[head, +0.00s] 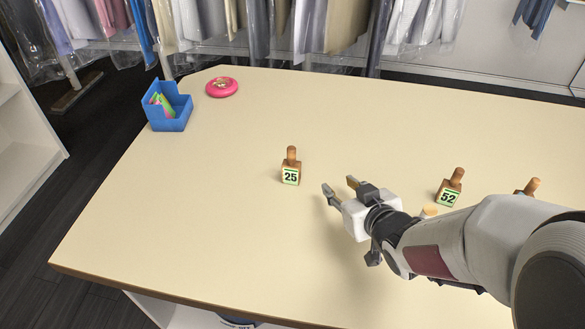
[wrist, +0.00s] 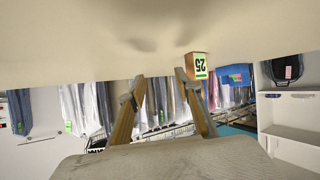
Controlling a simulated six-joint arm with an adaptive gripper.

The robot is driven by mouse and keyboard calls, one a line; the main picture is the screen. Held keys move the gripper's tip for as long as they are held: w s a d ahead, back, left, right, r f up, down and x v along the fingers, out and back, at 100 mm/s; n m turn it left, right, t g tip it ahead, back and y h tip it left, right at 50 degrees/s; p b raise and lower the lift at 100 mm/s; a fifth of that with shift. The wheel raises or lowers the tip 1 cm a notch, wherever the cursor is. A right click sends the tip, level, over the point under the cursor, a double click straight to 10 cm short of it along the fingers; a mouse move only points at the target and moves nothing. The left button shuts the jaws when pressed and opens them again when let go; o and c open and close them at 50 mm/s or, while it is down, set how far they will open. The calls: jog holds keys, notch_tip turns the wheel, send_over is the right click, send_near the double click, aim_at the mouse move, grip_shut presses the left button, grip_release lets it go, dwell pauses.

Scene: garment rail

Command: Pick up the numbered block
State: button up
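A wooden block with a peg handle and a green-edged label reading 25 (head: 290,171) stands upright near the middle of the table. My gripper (head: 339,185) is open and empty, to the right of that block and apart from it. In the wrist view the scene is upside down, and the 25 block (wrist: 198,66) shows just beyond one fingertip of my gripper (wrist: 159,76). A similar block labelled 52 (head: 449,190) stands further right. Another block (head: 530,187) is partly hidden behind my arm, its number not readable. A peg top (head: 429,211) shows beside my wrist, the rest hidden.
A blue open bin (head: 169,108) with colourful items stands at the table's far left corner. A round pink object (head: 221,87) lies beside it. Bagged garments (head: 320,25) hang behind the table. The tabletop (head: 190,210) left and front of the 25 block is clear.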

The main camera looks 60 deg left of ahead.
jog(key=s+a+r+n+g+y, duration=0.1)
jog(key=s+a+r+y, duration=0.1)
jog(key=r, duration=0.4)
jog(key=s+a+r+n+g+y, duration=0.1)
jog(key=s+a+r+y, duration=0.2)
jog(key=r, duration=0.3)
jog(key=shift+a+g+y, duration=0.2)
jog(key=shift+g+y, duration=0.1)
jog(key=shift+y, duration=0.3)
send_near(294, 153)
jog(key=shift+a, duration=1.8)
jog(key=shift+w+a, duration=0.2)
jog(key=shift+a, duration=0.65)
jog(key=shift+w+a, duration=0.1)
jog(key=shift+a, duration=2.8)
